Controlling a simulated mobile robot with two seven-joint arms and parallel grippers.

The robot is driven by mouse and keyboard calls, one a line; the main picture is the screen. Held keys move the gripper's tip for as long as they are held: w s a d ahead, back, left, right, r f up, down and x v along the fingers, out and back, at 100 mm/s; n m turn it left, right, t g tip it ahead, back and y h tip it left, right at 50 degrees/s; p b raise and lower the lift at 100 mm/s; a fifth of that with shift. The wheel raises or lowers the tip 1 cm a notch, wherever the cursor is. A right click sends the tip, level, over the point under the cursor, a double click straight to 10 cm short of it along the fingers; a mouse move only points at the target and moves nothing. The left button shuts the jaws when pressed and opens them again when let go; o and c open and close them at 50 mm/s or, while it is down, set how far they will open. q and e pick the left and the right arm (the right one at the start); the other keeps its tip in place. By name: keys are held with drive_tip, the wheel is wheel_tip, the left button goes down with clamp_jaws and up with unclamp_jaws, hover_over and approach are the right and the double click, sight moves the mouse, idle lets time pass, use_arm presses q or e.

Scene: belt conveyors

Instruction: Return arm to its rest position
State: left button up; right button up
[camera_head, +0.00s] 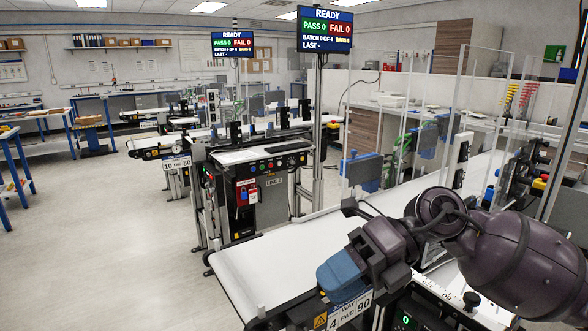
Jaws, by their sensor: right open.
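My right arm (510,255) comes in from the right edge and reaches left over the near conveyor. Its dark wrist bends down toward my right gripper (340,273), which has a blue end and hangs low over the near edge of the white belt (262,268). I take the gripper as open, with nothing seen held in it; the gap between the fingers is hard to make out from this angle. Whether it touches the conveyor's side frame cannot be told. My left gripper and left arm are not in view.
A white label plate (350,309) is just below the gripper. A control cabinet (250,200) and a post with a status screen (325,32) stand behind the belt. Clear guard panels (465,100) rise beyond my arm. Open floor (90,240) lies left.

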drive_tip(key=w+d+r+m+t+y, duration=0.15)
drive_tip(key=m+t+y, duration=0.25)
drive_tip(key=m+t, duration=0.45)
drive_tip(key=w+d+m+t+y, duration=0.15)
drive_tip(key=m+t+y, duration=0.25)
drive_tip(key=m+t, duration=0.45)
drive_tip(key=d+f+m+t+h, duration=0.6)
drive_tip(key=d+f+m+h, duration=0.55)
drive_tip(key=m+h, duration=0.65)
drive_tip(key=s+d+f+m+g+h, duration=0.25)
drive_tip(key=s+f+g, duration=0.2)
drive_tip(key=f, duration=0.25)
drive_tip(key=s+d+f+m+g+h, duration=0.1)
drive_tip(key=s+d+f+m+g, duration=0.35)
drive_tip(key=f, duration=0.25)
drive_tip(key=s+f+m+g, duration=0.1)
drive_tip(key=s+f+g, duration=0.25)
drive_tip(key=s, duration=0.45)
drive_tip(key=s+f+g, duration=0.3)
drive_tip(key=s+f, duration=0.1)
drive_tip(key=s, duration=0.3)
drive_tip(key=w+f+t+y, duration=0.1)
drive_tip(key=w+f+t, duration=0.6)
drive_tip(key=f, duration=0.3)
drive_tip(key=shift+d+t, duration=0.2)
drive_tip(key=shift+t, duration=0.25)
